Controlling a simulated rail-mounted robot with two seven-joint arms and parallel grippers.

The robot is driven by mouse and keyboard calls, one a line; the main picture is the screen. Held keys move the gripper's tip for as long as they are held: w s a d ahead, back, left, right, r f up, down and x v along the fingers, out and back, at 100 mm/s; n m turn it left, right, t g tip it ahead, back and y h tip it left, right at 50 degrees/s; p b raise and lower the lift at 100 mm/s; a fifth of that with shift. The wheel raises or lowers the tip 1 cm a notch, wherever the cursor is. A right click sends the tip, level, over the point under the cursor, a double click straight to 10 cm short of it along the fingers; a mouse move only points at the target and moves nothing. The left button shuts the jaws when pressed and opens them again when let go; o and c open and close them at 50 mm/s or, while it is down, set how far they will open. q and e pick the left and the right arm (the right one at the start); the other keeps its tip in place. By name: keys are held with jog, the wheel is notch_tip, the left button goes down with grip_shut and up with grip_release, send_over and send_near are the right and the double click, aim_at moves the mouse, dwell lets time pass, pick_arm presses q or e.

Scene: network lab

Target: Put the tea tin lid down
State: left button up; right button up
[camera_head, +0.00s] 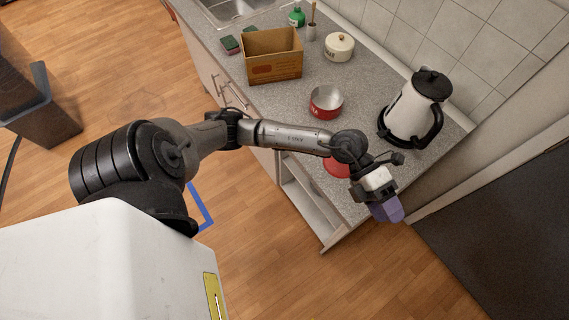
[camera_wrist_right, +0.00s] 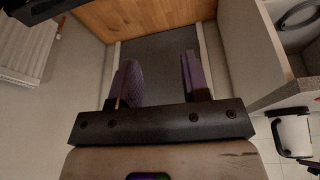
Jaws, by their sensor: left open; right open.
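The tea tin (camera_head: 326,102) is a red, open-topped tin with a bare metallic inside, upright on the grey counter. The red tea tin lid (camera_head: 335,168) lies on the counter near its front edge, partly hidden behind my left arm. My left gripper (camera_head: 387,210) is open, with purple fingers, just to the right of the lid and apart from it; nothing shows between its fingers. My right gripper (camera_wrist_right: 160,78) shows only in the right wrist view, open and empty, its purple fingers spread apart, away from the counter objects.
A black and white kettle (camera_head: 410,110) stands right of the tin, near my left wrist. A cardboard box (camera_head: 272,57), a cream lidded pot (camera_head: 339,47) and a green bottle (camera_head: 297,17) stand farther back. An open drawer or compartment (camera_head: 312,212) shows below the counter front.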

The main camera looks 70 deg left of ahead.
pick_arm(q)
notch_tip(320, 180, up, 7)
jog(key=w+a+n+t, duration=0.1)
jog(key=a+n+t, duration=0.1)
jog(key=n+t, duration=1.3)
jog(key=s+a+f+n+y, duration=0.1)
jog(key=a+f+n+y, duration=0.7)
jog(key=n+y, duration=0.55)
jog(key=s+f+n+g, duration=0.1)
jog(key=s+f+g, duration=0.6)
jog(key=s, duration=0.3)
jog(key=s+d+f+n+g, duration=0.1)
jog(key=s+f+n+g, duration=0.1)
jog(key=s+f+g, duration=0.5)
jog(key=s+f, duration=0.1)
jog(key=s, duration=0.2)
jog(key=shift+s, duration=0.3)
jog(key=shift+n, duration=0.25)
notch_tip(320, 180, up, 24)
jog(key=p, duration=2.4)
